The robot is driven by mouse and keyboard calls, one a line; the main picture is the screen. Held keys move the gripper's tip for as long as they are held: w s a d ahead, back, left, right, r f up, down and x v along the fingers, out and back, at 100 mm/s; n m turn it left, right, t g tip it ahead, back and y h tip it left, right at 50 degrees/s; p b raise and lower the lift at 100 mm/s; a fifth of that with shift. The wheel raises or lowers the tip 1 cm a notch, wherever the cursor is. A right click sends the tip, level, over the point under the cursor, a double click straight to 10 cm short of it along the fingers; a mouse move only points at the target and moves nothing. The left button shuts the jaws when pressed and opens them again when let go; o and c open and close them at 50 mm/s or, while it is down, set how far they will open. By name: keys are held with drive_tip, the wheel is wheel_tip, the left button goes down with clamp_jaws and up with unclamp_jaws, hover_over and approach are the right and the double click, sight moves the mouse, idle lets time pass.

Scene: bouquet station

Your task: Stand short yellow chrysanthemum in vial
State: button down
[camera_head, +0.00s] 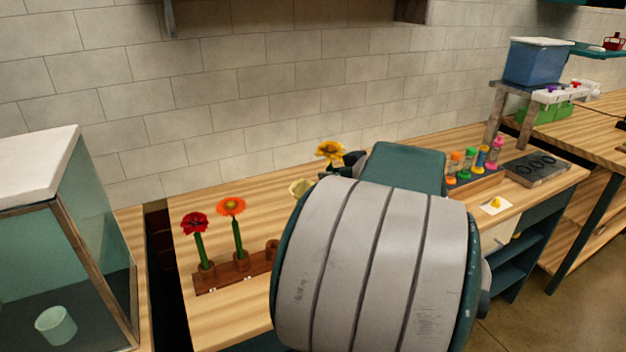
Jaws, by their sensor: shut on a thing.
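The yellow chrysanthemum (330,151) shows its bloom upright above the table, just left of my gripper (351,160). Only a dark part of my gripper shows. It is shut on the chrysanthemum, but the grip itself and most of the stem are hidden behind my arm. A brown wooden rack (222,278) at the left of the table has a row of small brown vials. A red flower (194,223) and an orange flower (231,206) stand in two of them. A vial (272,247) to their right shows no flower, and my arm covers the rack beyond it.
A pale yellow object (300,188) sits left of my gripper, partly hidden. A rack of coloured bottles (475,184), a dark tray (537,169) and a small yellow piece on a white card (495,204) lie right. A glass-sided case (70,240) stands left. My arm covers the table's middle.

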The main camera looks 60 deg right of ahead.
sight(334, 143)
drive_tip(key=shift+s+r, duration=0.15)
drive_tip(key=shift+r, duration=3.4)
drive_tip(key=shift+d, duration=0.1)
